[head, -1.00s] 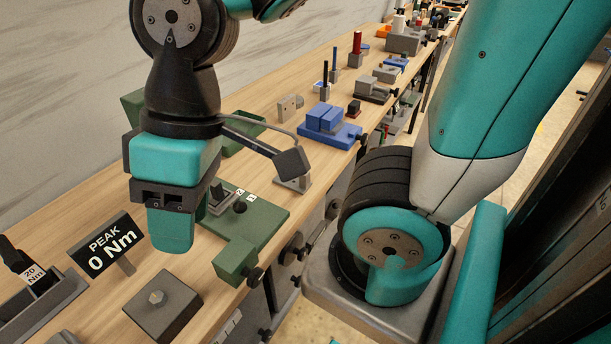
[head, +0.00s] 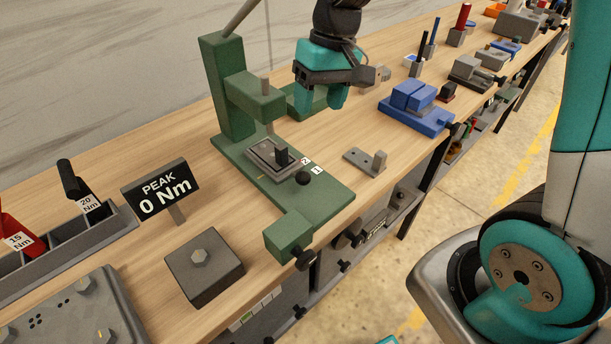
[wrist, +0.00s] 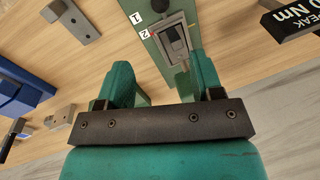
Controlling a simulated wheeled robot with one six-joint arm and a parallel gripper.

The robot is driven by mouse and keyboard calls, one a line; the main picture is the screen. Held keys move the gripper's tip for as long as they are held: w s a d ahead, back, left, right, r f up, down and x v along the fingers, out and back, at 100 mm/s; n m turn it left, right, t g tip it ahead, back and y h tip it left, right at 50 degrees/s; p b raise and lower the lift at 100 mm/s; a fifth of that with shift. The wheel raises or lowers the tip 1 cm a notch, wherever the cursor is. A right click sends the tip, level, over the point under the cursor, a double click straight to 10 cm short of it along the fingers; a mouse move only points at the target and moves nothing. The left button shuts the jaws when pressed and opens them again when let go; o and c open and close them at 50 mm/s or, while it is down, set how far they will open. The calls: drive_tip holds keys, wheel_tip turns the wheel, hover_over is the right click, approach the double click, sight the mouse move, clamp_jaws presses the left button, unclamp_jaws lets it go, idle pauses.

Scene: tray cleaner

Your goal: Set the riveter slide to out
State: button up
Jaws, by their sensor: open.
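The green riveter (head: 231,110) stands on the bench with its column at the back and its base running toward the front edge. Its grey slide (head: 262,163) lies on the base below the press head, with a small dark upright block on it. A black knob (head: 303,179) sits on the base in front of it, beside the labels 2 and 1. The slide also shows in the wrist view (wrist: 174,43), beyond my fingers. My gripper (head: 323,101) is open and empty, above the bench to the right of the riveter. It touches nothing that I can see.
A grey bracket (head: 366,162) and a blue fixture (head: 418,112) lie right of the riveter. The PEAK 0 Nm display (head: 161,189) and a grey block with a bolt (head: 204,267) stand left.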

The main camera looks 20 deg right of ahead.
sight(305, 172)
drive_tip(key=a+f, duration=0.1)
drive_tip(key=f, duration=0.4)
drive_tip(key=a+f+p, duration=0.1)
drive_tip(key=f, duration=0.5)
drive_tip(key=a+f, duration=0.1)
drive_tip(key=f, duration=0.4)
drive_tip(key=shift+s+a+f, duration=0.1)
drive_tip(key=shift+s+f, duration=0.1)
drive_tip(key=shift+f, duration=0.2)
